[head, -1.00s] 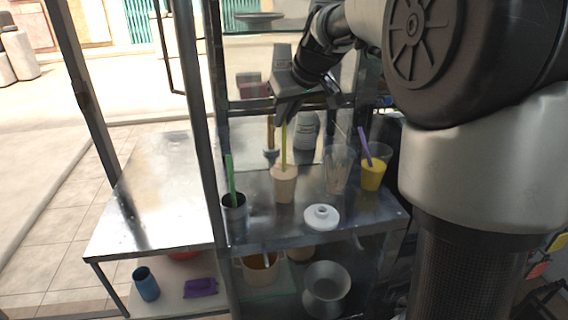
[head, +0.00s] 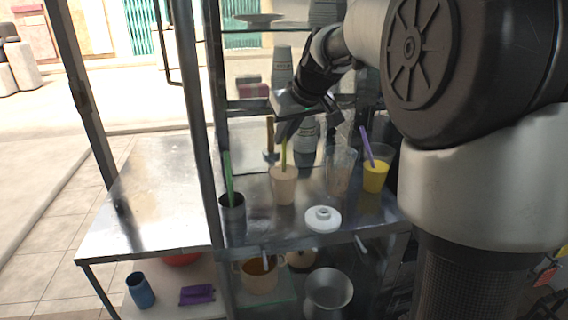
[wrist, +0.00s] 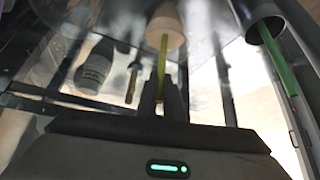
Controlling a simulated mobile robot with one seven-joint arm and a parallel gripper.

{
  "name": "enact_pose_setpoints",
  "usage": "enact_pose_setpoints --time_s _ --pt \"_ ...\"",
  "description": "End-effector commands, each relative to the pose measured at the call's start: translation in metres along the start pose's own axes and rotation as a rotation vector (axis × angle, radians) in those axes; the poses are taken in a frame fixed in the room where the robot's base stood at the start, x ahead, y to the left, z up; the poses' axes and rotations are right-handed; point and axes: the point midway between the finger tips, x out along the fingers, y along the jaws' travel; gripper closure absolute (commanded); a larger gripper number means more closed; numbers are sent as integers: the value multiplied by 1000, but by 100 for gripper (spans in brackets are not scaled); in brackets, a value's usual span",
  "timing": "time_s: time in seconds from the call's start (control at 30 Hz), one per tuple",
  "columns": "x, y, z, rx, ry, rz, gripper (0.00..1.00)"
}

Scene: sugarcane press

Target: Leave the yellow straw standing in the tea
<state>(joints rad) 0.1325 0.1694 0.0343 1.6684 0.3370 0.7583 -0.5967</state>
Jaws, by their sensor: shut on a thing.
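The yellow straw (head: 284,155) stands nearly upright, its lower end in the tan cup of tea (head: 284,187) on the metal counter. My gripper (head: 284,134) is above the cup, shut on the upper part of the straw. In the wrist view the straw (wrist: 162,62) runs from between my fingers (wrist: 161,95) to the cup (wrist: 165,30). The straw's lower end is hidden inside the cup, so its depth does not show.
A metal cup (head: 232,210) with a green straw (head: 229,180) stands to the left. A clear cup (head: 339,172) and a yellow drink (head: 375,179) with a purple straw (head: 367,143) stand to the right. A white lid (head: 322,219) lies in front. The left counter (head: 150,200) is clear.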

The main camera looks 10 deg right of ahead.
Motion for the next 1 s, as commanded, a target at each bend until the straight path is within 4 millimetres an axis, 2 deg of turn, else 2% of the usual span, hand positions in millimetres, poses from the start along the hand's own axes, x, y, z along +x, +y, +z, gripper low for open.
enact_pose_setpoints --time_s 0.27,0.3,0.4,0.43,1.0 --pt "2 0 1 0 0 0 100" --pt "2 0 1 0 0 0 89" --pt "2 0 1 0 0 0 72" --pt "2 0 1 0 0 0 71" --pt "2 0 1 0 0 0 71"
